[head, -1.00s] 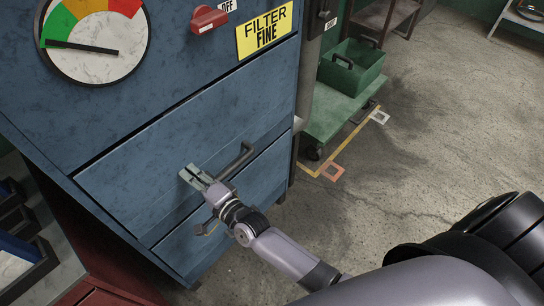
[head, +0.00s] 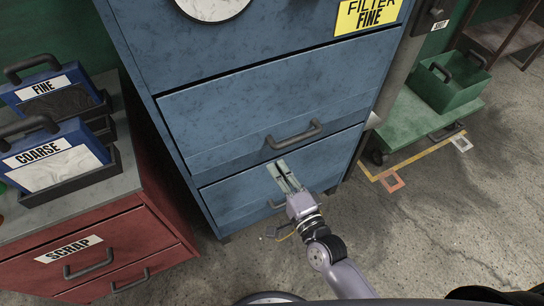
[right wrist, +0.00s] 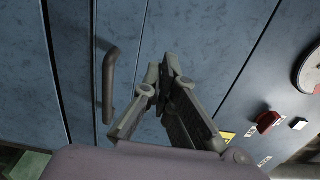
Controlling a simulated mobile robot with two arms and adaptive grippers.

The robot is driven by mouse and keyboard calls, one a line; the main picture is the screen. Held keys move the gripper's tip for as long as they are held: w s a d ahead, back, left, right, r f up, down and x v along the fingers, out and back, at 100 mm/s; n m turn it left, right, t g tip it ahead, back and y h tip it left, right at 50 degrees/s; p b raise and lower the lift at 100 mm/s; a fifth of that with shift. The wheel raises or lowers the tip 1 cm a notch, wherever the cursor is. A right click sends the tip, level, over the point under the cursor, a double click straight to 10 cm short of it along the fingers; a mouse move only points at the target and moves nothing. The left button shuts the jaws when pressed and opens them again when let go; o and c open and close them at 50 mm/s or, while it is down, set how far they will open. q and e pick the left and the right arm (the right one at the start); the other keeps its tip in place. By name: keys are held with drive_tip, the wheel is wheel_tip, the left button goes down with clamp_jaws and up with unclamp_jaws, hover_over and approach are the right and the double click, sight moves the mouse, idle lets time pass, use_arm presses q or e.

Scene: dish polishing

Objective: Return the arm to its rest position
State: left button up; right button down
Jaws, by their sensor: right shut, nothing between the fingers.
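My right gripper (head: 284,172) is shut and empty in front of the blue cabinet (head: 270,100). In the head view its fingertips are just below the upper drawer's handle (head: 293,135), overlapping the top of the lower drawer. The lower drawer's handle (head: 278,203) is partly hidden by the gripper. In the right wrist view the gripper's fingertips (right wrist: 162,75) are together, with a drawer handle (right wrist: 108,85) to their left and a visible gap between. Both drawers look closed. My left gripper is not in view.
A green cart (head: 425,125) with a green bin (head: 452,82) stands at the right. Floor at the right front (head: 470,220) is clear.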

drive_tip(key=s+d+f+n+g+h, duration=0.1)
drive_tip(key=s+d+f+n+g, duration=0.25)
drive_tip(key=f, duration=0.65)
drive_tip(key=s+d+f+n+g+h, duration=0.2)
drive_tip(key=s+f, duration=0.2)
drive_tip(key=f, duration=0.7)
drive_tip(key=s+d+f+n+g+h, duration=0.1)
drive_tip(key=s+d+f+n+g, duration=0.15)
drive_tip(key=f, duration=0.75)
drive_tip(key=s+d+f+n+g+h, duration=0.1)
drive_tip(key=s+d+f+n+g, duration=0.1)
drive_tip(key=s+f, duration=0.3)
drive_tip(key=s+d+f+n+g+h, duration=0.1)
drive_tip(key=s+d+f+n+g, duration=0.2)
drive_tip(key=s, duration=1)
drive_tip(key=s+d+f+n+g+h, duration=0.1)
drive_tip(key=s+d+f+n+g, duration=0.1)
drive_tip(key=s+d+f, duration=0.4)
drive_tip(key=s+f+n, duration=0.1)
drive_tip(key=s+f, duration=0.1)
drive_tip(key=s, duration=0.1)
drive_tip(key=shift+f+g, duration=0.2)
drive_tip(key=shift+g, duration=0.1)
drive_tip(key=shift+d, duration=0.1)
